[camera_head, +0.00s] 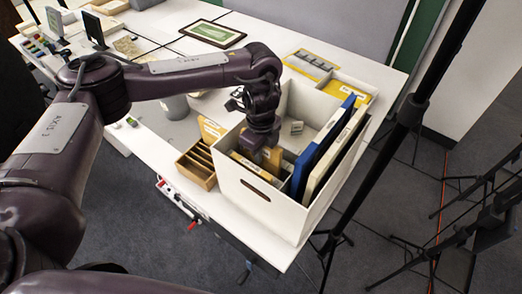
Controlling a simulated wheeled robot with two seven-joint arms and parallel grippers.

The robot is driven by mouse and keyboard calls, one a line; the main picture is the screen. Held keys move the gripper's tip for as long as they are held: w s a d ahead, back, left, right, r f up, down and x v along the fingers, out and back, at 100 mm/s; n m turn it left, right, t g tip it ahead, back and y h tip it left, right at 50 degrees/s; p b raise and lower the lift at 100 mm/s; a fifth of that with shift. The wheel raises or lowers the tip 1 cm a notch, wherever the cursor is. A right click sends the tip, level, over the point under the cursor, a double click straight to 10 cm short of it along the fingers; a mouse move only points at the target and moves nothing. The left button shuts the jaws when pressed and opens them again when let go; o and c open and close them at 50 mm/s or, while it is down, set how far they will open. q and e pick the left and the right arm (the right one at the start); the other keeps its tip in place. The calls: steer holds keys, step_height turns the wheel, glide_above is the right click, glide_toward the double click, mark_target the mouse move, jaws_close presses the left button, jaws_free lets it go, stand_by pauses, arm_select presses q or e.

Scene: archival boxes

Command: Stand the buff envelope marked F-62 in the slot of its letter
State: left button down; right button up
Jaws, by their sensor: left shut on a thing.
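My left gripper (260,154) points down inside the white box (263,200) and is shut on a buff envelope (249,166). Only a narrow upper part of this envelope shows, low between the box's walls; a pale label is on it, but its mark is too small to read. The box front and my gripper hide the rest, so I cannot tell whether it touches the bottom. Another buff piece (211,129) with a white label stands behind the small wooden slotted rack (196,168). My right gripper is not in view.
A blue folder (313,155) and a cream folder (336,155) stand at the right in the box. A tray with yellow and grey pieces (312,64) lies behind it. A grey cylinder (175,106) and a framed picture (213,33) are farther left. A black stand (407,110) rises at right.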

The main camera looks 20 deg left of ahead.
arm_select(q)
steer(key=shift+f, duration=0.15)
steer(key=shift+f+b, duration=0.45)
steer(key=shift+f, duration=0.2)
steer(key=shift+s+f, duration=0.35)
steer(key=c, duration=1.5)
jaws_free()
steer(key=shift+o, duration=0.9)
step_height(320, 180, up, 8)
steer(key=shift+w+r, duration=0.15)
steer(key=shift+r, duration=0.35)
step_height(320, 180, up, 12)
steer(key=p, duration=1.3)
